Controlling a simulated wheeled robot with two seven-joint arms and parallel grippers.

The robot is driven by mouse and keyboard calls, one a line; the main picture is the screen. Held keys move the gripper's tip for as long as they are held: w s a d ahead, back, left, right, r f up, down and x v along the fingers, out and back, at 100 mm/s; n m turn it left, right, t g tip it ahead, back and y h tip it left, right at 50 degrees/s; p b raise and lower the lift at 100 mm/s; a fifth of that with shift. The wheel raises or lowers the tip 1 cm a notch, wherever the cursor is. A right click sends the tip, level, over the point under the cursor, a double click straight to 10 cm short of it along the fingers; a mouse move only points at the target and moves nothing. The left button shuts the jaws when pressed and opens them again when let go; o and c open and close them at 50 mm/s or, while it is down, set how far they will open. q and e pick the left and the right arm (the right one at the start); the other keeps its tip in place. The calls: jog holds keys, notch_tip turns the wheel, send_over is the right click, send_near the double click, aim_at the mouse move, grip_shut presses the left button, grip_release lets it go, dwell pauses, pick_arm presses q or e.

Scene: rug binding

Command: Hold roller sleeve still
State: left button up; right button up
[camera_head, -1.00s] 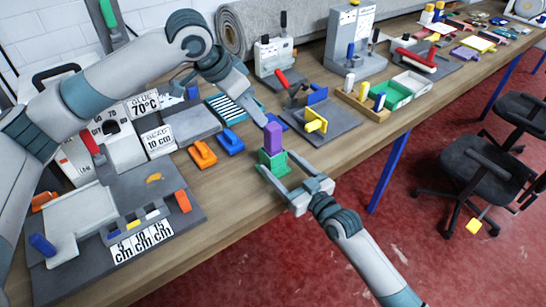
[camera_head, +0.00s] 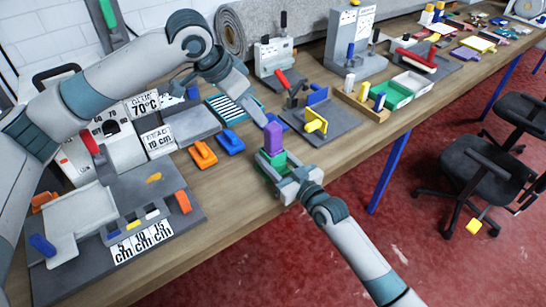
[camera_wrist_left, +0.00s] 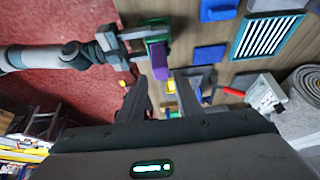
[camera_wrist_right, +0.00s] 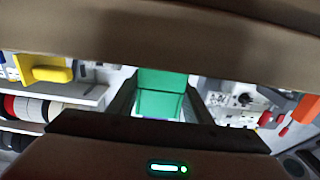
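No part is labelled as the roller sleeve. A purple upright block (camera_head: 272,138) stands on a green block (camera_head: 268,161) near the table's front edge. My right gripper (camera_head: 277,166) has its fingers spread around the green block from the front. The green block also shows between those fingers in the right wrist view (camera_wrist_right: 162,97); firm contact cannot be made out. My left gripper (camera_head: 257,112) is above and behind the purple block. Its fingers are apart and empty in the left wrist view, with the purple block (camera_wrist_left: 159,60) beyond them.
Orange (camera_head: 202,154) and blue (camera_head: 230,143) pieces lie left of the blocks. A grey plate with a yellow part (camera_head: 315,127) is to the right. A grey fixture (camera_head: 130,190) fills the table's left end. Bare wood lies along the front edge.

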aim_at(274, 138)
pick_arm(q)
jog(key=o, duration=0.4)
jog(key=shift+c, duration=0.2)
jog(key=w+d+g+y, duration=0.1)
jog(key=w+d+y, duration=0.1)
jog(key=d, duration=0.1)
jog(key=shift+w+d+g+y, duration=0.1)
jog(key=shift+w+g+y, duration=0.2)
jog(key=shift+w+g, duration=0.1)
jog(key=shift+d+r+g+y, duration=0.1)
jog(key=shift+d+g+y, duration=0.3)
jog(key=f, duration=0.8)
jog(key=w+d+f, duration=0.1)
jog(key=f, duration=0.3)
